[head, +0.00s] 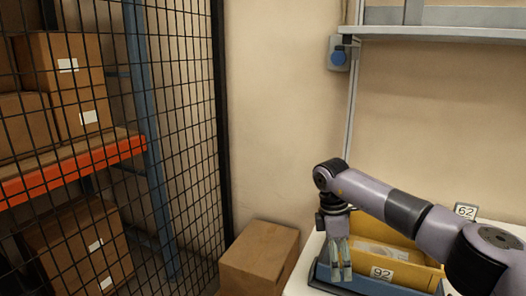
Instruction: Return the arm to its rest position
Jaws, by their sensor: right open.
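My right arm comes in from the right, and its gripper (341,262) points down at the front left of a blue-edged tray (372,286). The gripper is open, and I see nothing held between its fingers. Part of the tray is hidden behind the gripper and arm. My left gripper is not in view.
A yellow bin (408,272) stands at the tray, near a label 92 (381,273) and a label 62 (465,211). A cardboard box (258,262) stands left of the white table. A black mesh fence (190,130) closes off shelves with boxes. A grey shelf (440,33) hangs above.

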